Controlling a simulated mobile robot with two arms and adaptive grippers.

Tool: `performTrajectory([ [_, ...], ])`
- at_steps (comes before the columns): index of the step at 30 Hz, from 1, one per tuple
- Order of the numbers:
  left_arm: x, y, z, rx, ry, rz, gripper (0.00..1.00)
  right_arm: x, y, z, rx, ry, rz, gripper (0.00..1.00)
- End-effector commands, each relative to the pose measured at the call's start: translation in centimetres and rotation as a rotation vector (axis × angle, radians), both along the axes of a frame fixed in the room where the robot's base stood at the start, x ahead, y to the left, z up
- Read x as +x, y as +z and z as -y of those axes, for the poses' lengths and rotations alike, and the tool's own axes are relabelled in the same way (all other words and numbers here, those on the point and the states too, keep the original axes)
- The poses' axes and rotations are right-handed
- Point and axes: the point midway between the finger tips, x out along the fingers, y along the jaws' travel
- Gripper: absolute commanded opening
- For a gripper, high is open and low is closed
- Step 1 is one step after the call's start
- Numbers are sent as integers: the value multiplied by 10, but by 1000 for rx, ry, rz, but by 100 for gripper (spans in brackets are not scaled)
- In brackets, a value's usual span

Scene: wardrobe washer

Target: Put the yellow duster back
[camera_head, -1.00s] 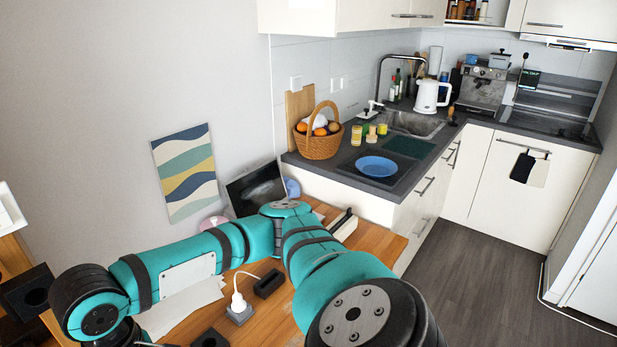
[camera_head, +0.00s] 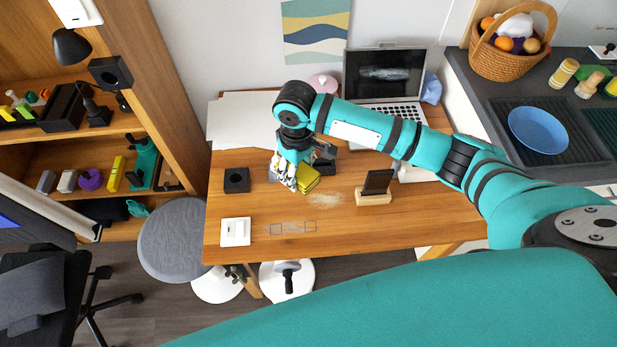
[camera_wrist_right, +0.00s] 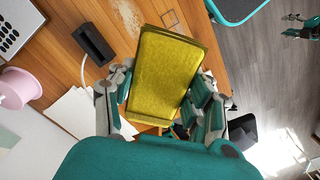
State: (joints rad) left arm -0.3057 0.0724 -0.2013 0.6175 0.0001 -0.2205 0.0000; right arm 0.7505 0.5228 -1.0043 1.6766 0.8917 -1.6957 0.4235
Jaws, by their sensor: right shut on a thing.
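The yellow duster (camera_head: 309,180) is a block-like yellow piece, held low over the wooden desk in the head view. It fills the middle of the right wrist view (camera_wrist_right: 165,72). My right gripper (camera_head: 290,182) is shut on it, with fingers on both sides in the wrist view (camera_wrist_right: 163,100). I cannot tell whether the duster touches the desk. A small gripper shape, likely my left gripper (camera_wrist_right: 302,26), shows at the wrist view's top right, too small to read its jaws.
The wooden desk (camera_head: 230,185) holds a laptop (camera_head: 385,78), a black square holder (camera_head: 236,180), a phone stand (camera_head: 375,190) and a pale powdery patch (camera_head: 325,198). Shelves with small items, including a yellow block (camera_head: 116,174), stand left. A grey stool (camera_head: 178,240) is below them.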

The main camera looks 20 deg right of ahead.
Motion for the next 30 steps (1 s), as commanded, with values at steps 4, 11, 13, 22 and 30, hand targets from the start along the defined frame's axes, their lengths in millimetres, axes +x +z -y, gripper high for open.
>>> performTrajectory([
  [4, 6, 36, -6, 7, 3, 8, 51, -1, -47, -8, 4, 211, -14, 20],
  [11, 11, 54, -10, 12, 3, 16, 51, -18, -101, -8, 2, 441, -4, 20],
  [13, 11, 55, -10, 12, 3, 16, 51, -22, -108, -8, 1, 473, 0, 20],
  [22, 9, 54, -7, 9, -3, 13, 51, -22, -112, -8, 0, 489, 2, 20],
  [30, 6, 55, -4, 5, -3, 9, 51, -24, -119, -5, -5, 489, 0, 20],
])
